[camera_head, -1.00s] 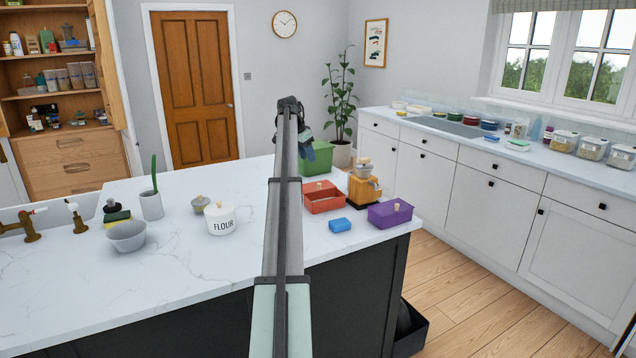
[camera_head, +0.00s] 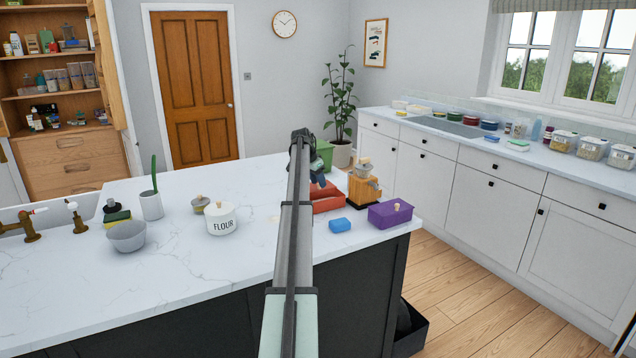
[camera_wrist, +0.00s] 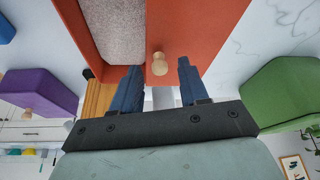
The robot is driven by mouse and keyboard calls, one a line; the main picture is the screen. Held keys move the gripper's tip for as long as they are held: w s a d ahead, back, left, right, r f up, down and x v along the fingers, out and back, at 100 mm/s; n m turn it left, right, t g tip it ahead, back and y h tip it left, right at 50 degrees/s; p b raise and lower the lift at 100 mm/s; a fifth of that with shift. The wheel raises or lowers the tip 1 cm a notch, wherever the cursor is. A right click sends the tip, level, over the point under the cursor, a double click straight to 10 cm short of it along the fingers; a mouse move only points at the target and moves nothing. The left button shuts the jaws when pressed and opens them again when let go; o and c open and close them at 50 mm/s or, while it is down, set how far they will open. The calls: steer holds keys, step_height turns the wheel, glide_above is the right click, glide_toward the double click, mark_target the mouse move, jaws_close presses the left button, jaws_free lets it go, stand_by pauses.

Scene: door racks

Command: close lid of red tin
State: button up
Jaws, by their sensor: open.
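The red tin (camera_head: 328,203) stands on the white island worktop, partly hidden behind my arm in the head view. In the wrist view the red tin (camera_wrist: 78,28) fills the top, with a grey speckled area showing beside its red lid (camera_wrist: 200,30). A pale wooden knob (camera_wrist: 159,63) stands on the lid. My gripper (camera_wrist: 159,68) is open, its two dark blue fingers on either side of the knob; I cannot tell whether they touch it. In the head view my gripper (camera_head: 319,174) is over the tin.
A purple tin (camera_head: 390,215) and a blue block (camera_head: 340,225) are at the front right. A wooden grinder (camera_head: 363,185) stands close to the red tin's right. A green tin (camera_head: 321,153) is behind.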

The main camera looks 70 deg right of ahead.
steer(key=shift+s+d+f, duration=0.1)
steer(key=shift+d+f, duration=0.05)
steer(key=shift+f, duration=0.2)
jaws_close()
stand_by(0.3)
